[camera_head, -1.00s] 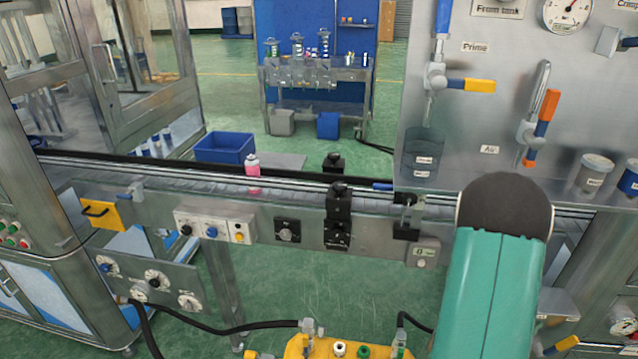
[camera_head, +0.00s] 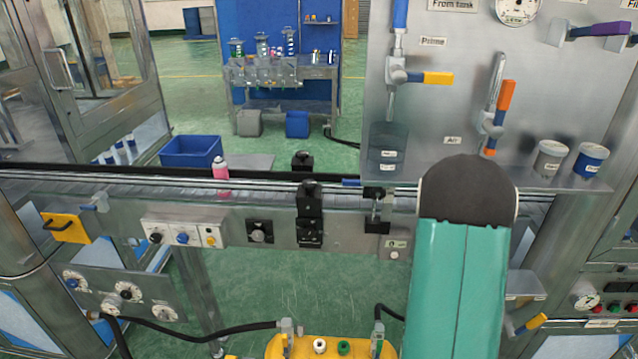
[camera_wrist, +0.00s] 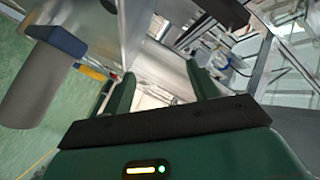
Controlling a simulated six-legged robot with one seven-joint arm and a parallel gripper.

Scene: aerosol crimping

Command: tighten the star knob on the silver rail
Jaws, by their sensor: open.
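The silver rail (camera_head: 130,181) runs across the head view along the conveyor front. A black knob (camera_head: 309,187) sits on top of a black block on the rail near the middle. A second black knob-like piece (camera_head: 302,158) stands just behind it. Their star shape is too small to make out. My gripper (camera_wrist: 160,86) shows in the wrist view with its two green fingers apart and nothing between them. In the head view my teal arm stands right of the knob and hides part of the rail; the gripper is not seen there. The wrist view does not clearly show the knob.
A pink bottle (camera_head: 221,170) stands on the conveyor, with a blue bin (camera_head: 190,151) behind. A steel panel with valve handles (camera_head: 438,78) rises behind my arm. A black clamp (camera_head: 376,211) is right of the knob. A yellow-topped unit (camera_head: 330,347) with hoses lies below.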

